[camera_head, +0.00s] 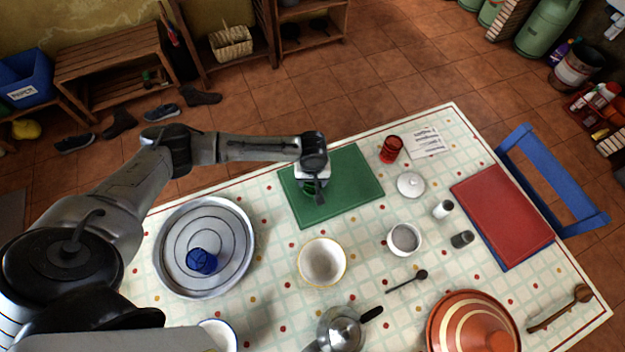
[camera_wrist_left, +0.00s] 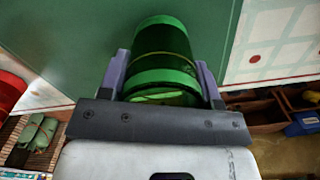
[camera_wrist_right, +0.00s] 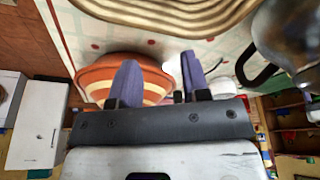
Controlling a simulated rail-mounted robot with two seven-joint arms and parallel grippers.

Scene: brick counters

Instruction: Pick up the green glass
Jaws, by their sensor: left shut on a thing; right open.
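The green glass (camera_wrist_left: 163,52) is between the fingers of my left gripper (camera_wrist_left: 163,85), which is shut on it. In the head view the green glass (camera_head: 314,188) shows just below my left gripper (camera_head: 313,180), over the green mat (camera_head: 350,180). The gripper hides most of the glass there. I cannot tell whether the glass touches the mat. My right gripper (camera_wrist_right: 155,80) is open and empty in the right wrist view, with an orange striped pot (camera_wrist_right: 95,75) beyond its fingers.
A red glass (camera_head: 391,148) stands right of the mat. A round tray (camera_head: 240,275) holds a blue glass (camera_head: 202,261). A bowl (camera_head: 322,262), white cup (camera_head: 404,238), lid (camera_head: 411,185), metal pot (camera_head: 342,330) and red mat (camera_head: 500,215) are also on the table.

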